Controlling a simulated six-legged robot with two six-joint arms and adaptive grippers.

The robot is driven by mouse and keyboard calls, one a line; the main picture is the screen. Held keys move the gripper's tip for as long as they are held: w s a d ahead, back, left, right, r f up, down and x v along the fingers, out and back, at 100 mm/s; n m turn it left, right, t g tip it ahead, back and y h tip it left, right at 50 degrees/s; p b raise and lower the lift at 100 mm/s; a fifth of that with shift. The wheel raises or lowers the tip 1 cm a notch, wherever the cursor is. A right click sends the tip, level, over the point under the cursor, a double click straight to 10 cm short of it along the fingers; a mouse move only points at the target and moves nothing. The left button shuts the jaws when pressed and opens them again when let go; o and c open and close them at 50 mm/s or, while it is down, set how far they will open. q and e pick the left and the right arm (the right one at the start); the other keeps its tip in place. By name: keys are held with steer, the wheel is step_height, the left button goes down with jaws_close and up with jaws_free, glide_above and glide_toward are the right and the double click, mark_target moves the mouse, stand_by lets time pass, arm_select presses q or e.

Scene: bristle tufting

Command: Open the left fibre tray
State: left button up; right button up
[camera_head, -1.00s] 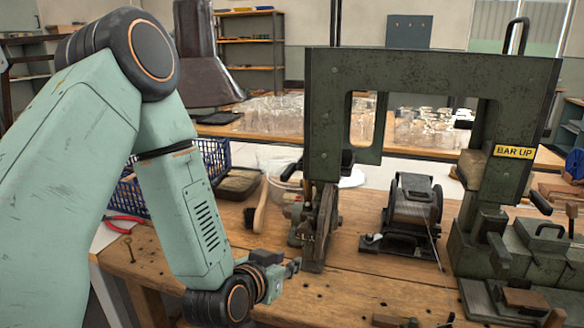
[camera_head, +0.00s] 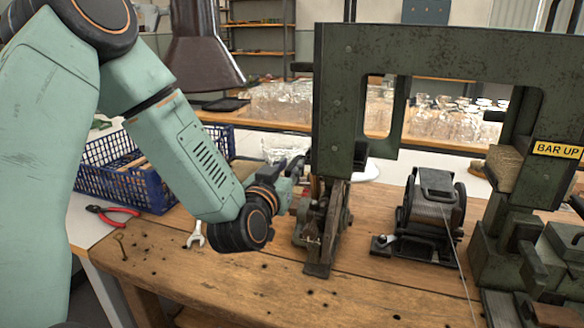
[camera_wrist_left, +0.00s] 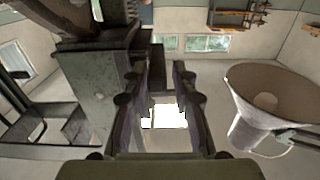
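The dark green machine frame (camera_head: 335,110) stands on the wooden bench. I cannot make out the left fibre tray for certain; the left column and my gripper block part of that side. My left gripper (camera_head: 292,172) is raised above the bench, just left of the left column, partly overlapped by it. Dark machine parts (camera_wrist_left: 110,80) stand close on the left there. A tan, fibrous-looking block (camera_head: 503,168) sits by the right column. My right gripper is not in view.
A spool unit (camera_head: 435,205) with a strand stands under the frame. A blue basket (camera_head: 125,178), red-handled pliers (camera_head: 115,212) and a wrench (camera_head: 196,236) are at left. A dark hood (camera_head: 200,55) hangs behind my arm.

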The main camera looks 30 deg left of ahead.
arm_select(q)
steer(key=shift+w+d+r, duration=0.2)
steer(key=shift+d+r, duration=0.1)
steer(key=shift+r, duration=0.1)
steer(key=shift+w+a+f, duration=0.5)
steer(key=shift+w+a, duration=0.05)
steer(key=shift+w, duration=0.15)
steer(key=shift+s+d+r, duration=0.35)
steer(key=shift+s+r, duration=0.05)
steer(key=c, duration=0.3)
steer(key=shift+a+f, duration=0.15)
jaws_close()
